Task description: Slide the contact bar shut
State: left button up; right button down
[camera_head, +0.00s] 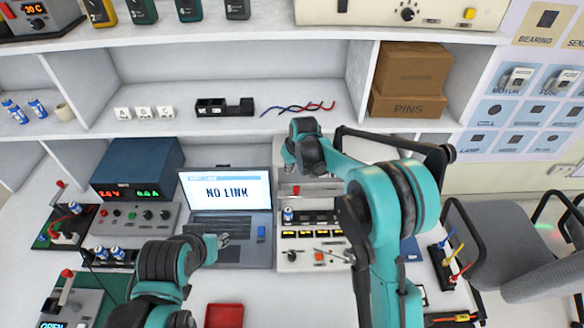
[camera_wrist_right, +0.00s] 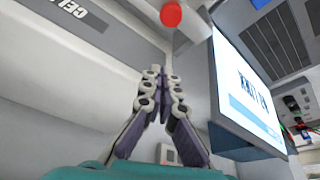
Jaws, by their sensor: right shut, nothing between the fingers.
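The rig (camera_head: 335,225) stands right of the laptop, a pale unit with an upright back panel and a lower front panel. A small red knob (camera_head: 296,190) shows on its back panel; I cannot tell whether this is the contact bar's handle. In the right wrist view a round red knob (camera_wrist_right: 171,14) stands beyond my fingertips. My right gripper (camera_wrist_right: 163,95) is shut and empty, apart from that knob. In the head view its wrist hangs before the rig and hides part of it. My left gripper (camera_head: 224,240) is in front of the laptop, too small to read.
The laptop (camera_head: 228,225) reads NO LINK and stands close beside my right gripper in the wrist view. A power supply (camera_head: 138,168) is further left. A red tray (camera_head: 224,316) lies at the front. A chair (camera_head: 500,245) stands at the right.

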jog(key=f, duration=0.1)
jog(key=s+f+b, duration=0.1)
jog(key=f, duration=0.1)
jog(key=s+d+f, duration=0.1)
jog(key=shift+s+f+b, duration=0.1)
jog(key=shift+f+b, duration=0.1)
jog(key=shift+b, duration=0.15)
jog(key=s, duration=0.6)
jog(key=shift+s, duration=0.3)
